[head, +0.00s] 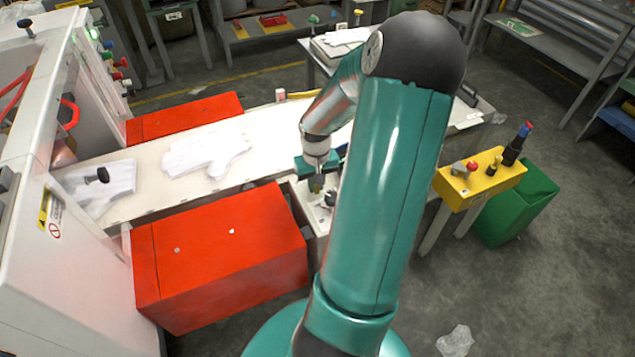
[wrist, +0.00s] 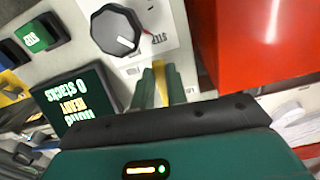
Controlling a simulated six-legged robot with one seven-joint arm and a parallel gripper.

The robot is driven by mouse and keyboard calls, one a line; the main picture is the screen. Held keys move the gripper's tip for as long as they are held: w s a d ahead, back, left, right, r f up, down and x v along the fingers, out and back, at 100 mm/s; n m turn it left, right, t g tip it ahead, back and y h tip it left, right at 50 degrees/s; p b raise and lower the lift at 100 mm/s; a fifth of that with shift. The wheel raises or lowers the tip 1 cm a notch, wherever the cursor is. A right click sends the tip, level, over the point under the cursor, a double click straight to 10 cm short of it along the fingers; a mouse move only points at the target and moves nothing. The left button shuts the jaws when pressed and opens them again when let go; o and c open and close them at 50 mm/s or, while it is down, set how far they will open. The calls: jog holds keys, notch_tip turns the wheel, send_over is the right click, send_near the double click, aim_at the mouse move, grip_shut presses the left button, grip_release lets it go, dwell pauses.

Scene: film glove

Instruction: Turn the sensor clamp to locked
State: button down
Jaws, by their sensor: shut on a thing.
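My gripper (head: 316,182) points down at the small light panel beside the conveyor. In the wrist view its green fingers (wrist: 160,86) are shut on a narrow yellow piece (wrist: 161,82). This looks like the handle of the sensor clamp, but its markings are hidden and I cannot tell its setting. A round black knob (wrist: 118,29) with a white pointer line sits beside the fingers, apart from them. A dark screen (wrist: 75,101) on the same panel shows "READY" in yellow, upside down.
A green button (wrist: 36,37) is on the panel. A red box (head: 225,255) stands close to the panel. White gloves (head: 205,155) lie on the conveyor (head: 262,140). A yellow control box (head: 480,178) and a green bin (head: 515,205) stand at the right.

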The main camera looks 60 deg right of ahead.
jog(key=m, duration=0.2)
jog(key=w+a+m, duration=0.1)
jog(key=m, duration=0.1)
jog(key=w+m, duration=0.1)
jog(key=shift+a+m, duration=0.3)
jog(key=shift+m, duration=0.1)
jog(key=m, duration=0.1)
jog(key=w+m, duration=0.1)
jog(key=m, duration=0.2)
jog(key=shift+w+a+m, duration=0.25)
jog(key=shift+w+m, duration=0.05)
jog(key=shift+w, duration=0.1)
jog(key=w+m, duration=0.1)
jog(key=m, duration=0.2)
jog(key=shift+w+d, duration=0.1)
jog(key=shift+w, duration=0.1)
jog(key=shift+w+d+m, duration=0.15)
jog(key=shift+w+m, duration=0.15)
jog(key=shift+m, duration=0.6)
jog(key=shift+w+d+m, duration=0.1)
jog(key=shift+w+m, duration=0.15)
jog(key=shift+m, duration=0.65)
jog(key=c, duration=1.4)
grip_release()
